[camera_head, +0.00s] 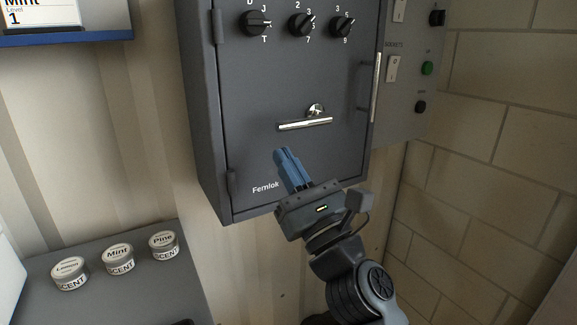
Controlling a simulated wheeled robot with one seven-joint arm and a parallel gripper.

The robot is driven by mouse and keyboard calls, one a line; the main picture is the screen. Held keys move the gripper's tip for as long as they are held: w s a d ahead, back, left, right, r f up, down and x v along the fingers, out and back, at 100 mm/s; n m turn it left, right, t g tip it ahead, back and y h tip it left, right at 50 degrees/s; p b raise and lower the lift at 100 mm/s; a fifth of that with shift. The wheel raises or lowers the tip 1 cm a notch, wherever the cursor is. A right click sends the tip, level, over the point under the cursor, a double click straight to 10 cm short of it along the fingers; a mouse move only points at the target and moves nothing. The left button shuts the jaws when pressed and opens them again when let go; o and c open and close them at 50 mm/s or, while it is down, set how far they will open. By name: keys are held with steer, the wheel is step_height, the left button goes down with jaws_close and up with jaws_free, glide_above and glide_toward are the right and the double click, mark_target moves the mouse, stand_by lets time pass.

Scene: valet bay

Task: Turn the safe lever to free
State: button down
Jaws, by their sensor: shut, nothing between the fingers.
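The grey safe (250,160) hangs on the wall with its door closed. Its silver lever (304,124) sits near the middle of the door, below the dials. The lever lies nearly level, with its round hub (316,110) just above the bar. Any mark for the lever's positions cannot be made out. My gripper (281,151) has blue fingers that are shut and empty. Its tips appear just below the left end of the lever, apart from it in the picture; the depth gap is hard to tell.
Three dials (302,25) line the top of the door. A vertical door handle (376,87) is at the door's right edge. A switch panel (410,75) stands to the right, before a brick wall (480,170). Scent tins (119,260) stand on a grey shelf (165,300) lower left.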

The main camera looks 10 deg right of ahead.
steer(key=f+b+v, duration=0.1)
steer(key=b+v, duration=0.3)
steer(key=v, duration=0.7)
steer(key=shift+w+a+b, duration=0.15)
steer(key=shift+a+b, duration=0.05)
steer(key=shift+b, duration=0.1)
steer(key=s+d+f+n+g+h+p, duration=0.1)
steer(key=s+d+f+n+g+h, duration=0.2)
steer(key=s+f+n, duration=0.45)
steer(key=s+d+f+n+g+h+p, duration=0.2)
steer(key=s+d+f+n+h, duration=0.25)
steer(key=s+f, duration=0.5)
steer(key=s+d+r+n+g+p, duration=0.1)
steer(key=s+n, duration=0.8)
steer(key=s, duration=0.1)
steer(key=s+d+r+n+g+h, duration=0.1)
steer(key=s+n+g, duration=0.1)
steer(key=s+n, duration=0.7)
steer(key=shift+s+r+n+p, duration=0.3)
steer(key=shift+s+r+p, duration=0.05)
steer(key=shift+s, duration=0.55)
